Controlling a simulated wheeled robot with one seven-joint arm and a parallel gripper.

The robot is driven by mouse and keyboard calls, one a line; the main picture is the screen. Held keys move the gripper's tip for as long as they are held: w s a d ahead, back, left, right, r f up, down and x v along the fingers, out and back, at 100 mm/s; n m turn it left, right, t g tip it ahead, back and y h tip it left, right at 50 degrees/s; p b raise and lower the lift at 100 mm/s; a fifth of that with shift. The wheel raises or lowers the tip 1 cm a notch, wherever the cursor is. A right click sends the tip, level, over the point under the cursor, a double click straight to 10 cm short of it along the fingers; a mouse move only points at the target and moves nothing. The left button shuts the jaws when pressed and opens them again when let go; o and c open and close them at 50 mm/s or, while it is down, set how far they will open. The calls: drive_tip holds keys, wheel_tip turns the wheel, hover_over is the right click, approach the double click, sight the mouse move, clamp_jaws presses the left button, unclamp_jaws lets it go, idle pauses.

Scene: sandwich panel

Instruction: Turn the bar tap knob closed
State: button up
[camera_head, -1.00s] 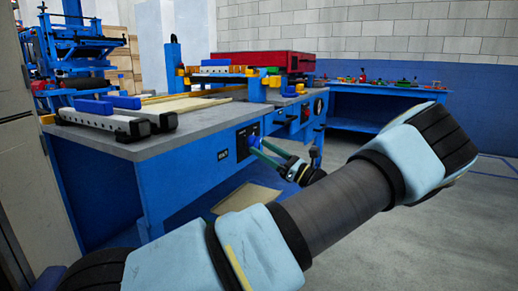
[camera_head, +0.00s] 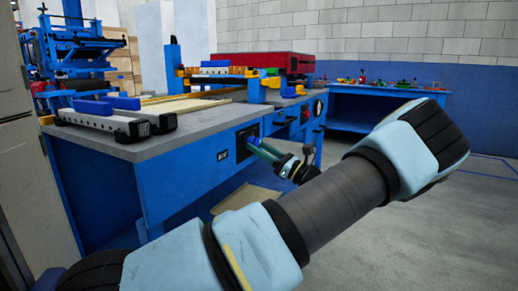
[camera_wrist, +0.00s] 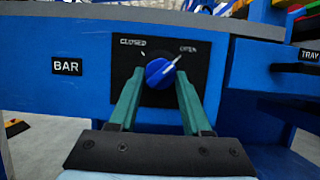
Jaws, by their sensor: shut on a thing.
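The bar tap knob (camera_wrist: 159,72) is a round blue knob on a black plate, in the middle of the wrist view. Its white pointer line slants to the upper right, toward the OPEN label (camera_wrist: 188,50). The CLOSED label (camera_wrist: 132,42) is at the plate's upper left. My gripper (camera_wrist: 158,80) has its green fingers on the left and right of the knob and is shut on it. In the head view, my gripper (camera_head: 256,145) reaches the front of the blue workbench (camera_head: 180,185), where its fingers largely hide the knob.
A BAR label (camera_wrist: 67,66) sits left of the plate and a TRAY label (camera_wrist: 309,55) is at the far right. The grey benchtop (camera_head: 190,130) above bears a red case (camera_head: 265,61) and yellow and blue parts. Open floor lies to the right.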

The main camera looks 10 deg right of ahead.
clamp_jaws()
drive_tip(key=shift+n, duration=0.4)
drive_tip(key=n+g, duration=0.1)
drive_tip(key=n, duration=0.1)
drive_tip(key=n+g+y+p, duration=0.1)
drive_tip(key=n, duration=0.2)
drive_tip(key=shift+w+d+g+y, duration=0.2)
drive_tip(key=shift+g+y, duration=0.1)
drive_tip(key=n+g, duration=0.1)
drive_tip(key=n, duration=0.3)
drive_tip(key=n+g, duration=0.2)
drive_tip(key=n, duration=0.2)
drive_tip(key=n+g, duration=0.2)
drive_tip(key=n, duration=0.1)
drive_tip(key=shift+w+d+r+n+p, duration=0.15)
drive_tip(key=shift+w+r+n+p, duration=0.1)
drive_tip(key=shift+n+p, duration=0.15)
drive_tip(key=n, duration=0.1)
drive_tip(key=n+h, duration=0.1)
drive_tip(key=n, duration=0.1)
drive_tip(key=n+g+h, duration=0.1)
drive_tip(key=shift+r+n, duration=0.25)
drive_tip(key=shift+n, duration=0.15)
